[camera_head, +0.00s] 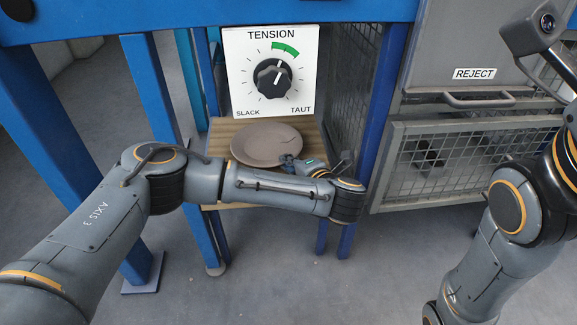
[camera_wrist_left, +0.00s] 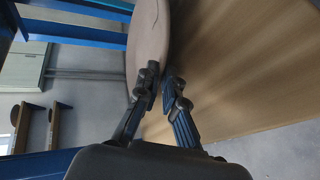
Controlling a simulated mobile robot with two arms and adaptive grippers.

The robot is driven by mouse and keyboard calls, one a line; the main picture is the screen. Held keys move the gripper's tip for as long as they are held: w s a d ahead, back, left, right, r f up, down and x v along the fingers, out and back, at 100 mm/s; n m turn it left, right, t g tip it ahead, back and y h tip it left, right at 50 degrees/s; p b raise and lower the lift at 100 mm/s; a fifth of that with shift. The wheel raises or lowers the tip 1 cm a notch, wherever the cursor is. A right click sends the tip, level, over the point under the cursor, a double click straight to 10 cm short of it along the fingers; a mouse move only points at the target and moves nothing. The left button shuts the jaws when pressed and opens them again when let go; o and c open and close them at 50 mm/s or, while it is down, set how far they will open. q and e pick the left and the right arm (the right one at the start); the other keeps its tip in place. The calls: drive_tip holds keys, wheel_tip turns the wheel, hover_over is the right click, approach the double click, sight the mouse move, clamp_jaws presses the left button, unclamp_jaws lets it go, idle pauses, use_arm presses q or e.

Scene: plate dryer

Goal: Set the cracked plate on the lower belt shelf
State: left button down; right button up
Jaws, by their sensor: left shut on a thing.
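The cracked plate (camera_head: 262,144) is round and brown, with a dark crack line near its right rim. It lies roughly flat over the wooden lower belt shelf (camera_head: 222,132), under the dial panel. My left gripper (camera_head: 291,163) is shut on the plate's near right rim. In the left wrist view the fingers (camera_wrist_left: 160,88) close on the edge of the plate (camera_wrist_left: 150,35), beside the wooden surface (camera_wrist_left: 240,70). I cannot tell whether the plate touches the shelf. My right arm shows at the right, but its gripper is not in view.
A tension dial panel (camera_head: 270,70) stands just behind the plate, its pointer toward the green band. Blue frame posts (camera_head: 382,100) flank the shelf. A grey reject bin (camera_head: 470,150) with mesh sides stands to the right. Open floor lies in front.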

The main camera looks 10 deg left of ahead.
use_arm(q)
drive_tip(key=c, duration=1.5)
unclamp_jaws()
